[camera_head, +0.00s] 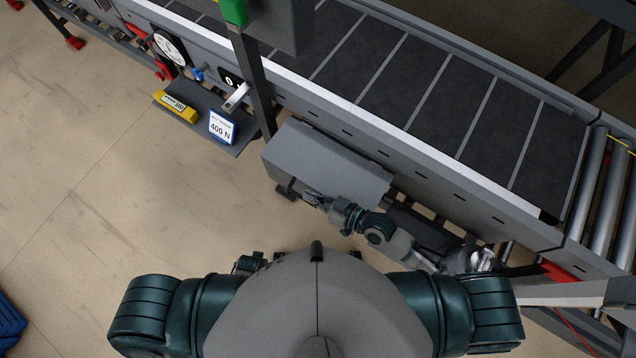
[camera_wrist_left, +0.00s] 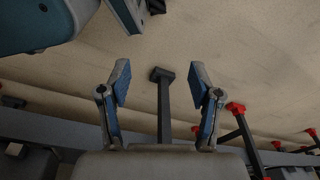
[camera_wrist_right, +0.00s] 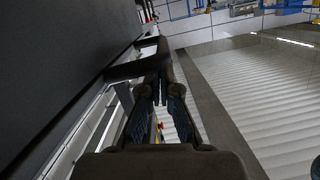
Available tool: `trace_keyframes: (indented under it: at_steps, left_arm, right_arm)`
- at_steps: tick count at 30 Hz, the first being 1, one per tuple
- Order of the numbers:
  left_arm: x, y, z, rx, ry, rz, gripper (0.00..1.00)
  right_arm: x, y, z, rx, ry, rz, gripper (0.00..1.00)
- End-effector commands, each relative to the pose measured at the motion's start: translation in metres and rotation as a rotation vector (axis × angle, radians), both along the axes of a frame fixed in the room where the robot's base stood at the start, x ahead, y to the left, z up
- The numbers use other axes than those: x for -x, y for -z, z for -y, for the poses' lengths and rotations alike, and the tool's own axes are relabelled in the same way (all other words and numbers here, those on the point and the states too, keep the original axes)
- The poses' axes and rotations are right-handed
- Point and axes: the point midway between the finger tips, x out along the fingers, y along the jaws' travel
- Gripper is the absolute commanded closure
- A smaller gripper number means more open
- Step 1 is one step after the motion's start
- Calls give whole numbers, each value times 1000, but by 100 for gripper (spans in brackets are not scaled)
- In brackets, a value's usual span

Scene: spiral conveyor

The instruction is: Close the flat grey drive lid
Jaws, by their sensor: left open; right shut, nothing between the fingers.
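The flat grey drive lid (camera_head: 325,160) shows in the head view as a plain grey panel beside the conveyor. I cannot tell its exact angle or whether any gap is left. My right gripper (camera_head: 314,199) is at the panel's near edge, shut and empty. In the right wrist view a dark flat panel (camera_wrist_right: 60,60) fills the left side, with a black bar handle (camera_wrist_right: 140,68) standing out just beyond my right fingertips. Contact with the handle is unclear. My left gripper (camera_wrist_left: 160,72) is open and empty above the floor; my body mostly hides it in the head view.
The conveyor belt (camera_head: 420,95) runs behind the panel. A grey post (camera_head: 254,85) and a shelf with a yellow block (camera_head: 176,106) and a 400 N sign (camera_head: 221,127) stand to the left.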

Motion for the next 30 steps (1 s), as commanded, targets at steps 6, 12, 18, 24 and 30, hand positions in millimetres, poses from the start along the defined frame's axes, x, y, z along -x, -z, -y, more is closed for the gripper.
trace_keyframes:
  at_steps: [6,12,18,24,30]
  left_arm:
    - [6,6,-4,-2,3,-5,36]
    - [32,28,-8,-6,8,-22,36]
    - [71,49,-14,-11,12,-41,36]
    - [78,56,-15,-9,13,-38,36]
    - [74,55,-15,-7,14,-38,36]
  right_arm:
    - [-1,-5,-3,2,1,-1,100]
    - [-6,-22,-3,1,3,0,100]
    - [-11,-39,-1,1,6,2,100]
    - [10,-45,34,8,5,-3,100]
    - [31,-55,64,7,5,-4,100]
